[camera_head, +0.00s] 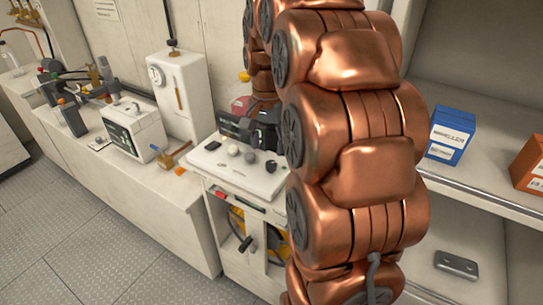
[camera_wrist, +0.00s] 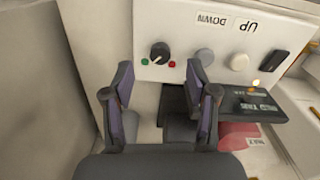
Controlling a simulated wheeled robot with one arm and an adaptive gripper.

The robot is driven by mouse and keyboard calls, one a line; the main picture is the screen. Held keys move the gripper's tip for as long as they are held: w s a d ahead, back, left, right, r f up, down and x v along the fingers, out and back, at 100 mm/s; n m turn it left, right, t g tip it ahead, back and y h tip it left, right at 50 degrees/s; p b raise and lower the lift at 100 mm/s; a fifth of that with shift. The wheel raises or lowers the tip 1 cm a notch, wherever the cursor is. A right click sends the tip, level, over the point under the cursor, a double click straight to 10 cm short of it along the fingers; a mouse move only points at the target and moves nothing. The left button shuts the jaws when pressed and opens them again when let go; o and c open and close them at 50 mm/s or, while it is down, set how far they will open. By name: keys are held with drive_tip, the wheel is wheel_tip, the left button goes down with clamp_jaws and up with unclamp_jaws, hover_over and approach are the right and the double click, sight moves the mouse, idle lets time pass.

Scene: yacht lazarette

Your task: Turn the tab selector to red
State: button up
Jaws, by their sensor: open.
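The tab selector (camera_wrist: 160,53) is a round black knob on a white panel (camera_wrist: 200,70) in the wrist view. A green dot (camera_wrist: 145,61) and a red dot (camera_wrist: 172,64) sit on either side of its near edge. I cannot make out clearly which dot the knob points at. My gripper (camera_wrist: 160,80) is open and empty, its two fingers apart on the near side of the knob, not touching it. In the head view my gripper (camera_head: 247,126) is dark and hovers over the back of the white console (camera_head: 238,184).
The panel also has two pale round buttons (camera_wrist: 239,61) by UP and DOWN labels and a black rocker (camera_wrist: 273,60). A dark labelled plate (camera_wrist: 255,104) lies beside my right finger. A blue box (camera_head: 451,136) and an orange box (camera_head: 530,163) stand on the right shelf.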

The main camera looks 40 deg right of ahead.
sight(271, 163)
drive_tip(key=shift+w+d+r+m, duration=0.1)
drive_tip(key=shift+w+d+m, duration=0.1)
drive_tip(key=shift+d, duration=0.2)
drive_tip(key=shift+w+d+r+m, duration=0.1)
drive_tip(key=shift+w+d+m, duration=0.1)
drive_tip(key=shift+d, duration=0.2)
drive_tip(key=shift+f, duration=0.15)
drive_tip(key=shift+f+p, duration=1.45)
drive_tip(key=shift+f, duration=2.3)
clamp_jaws()
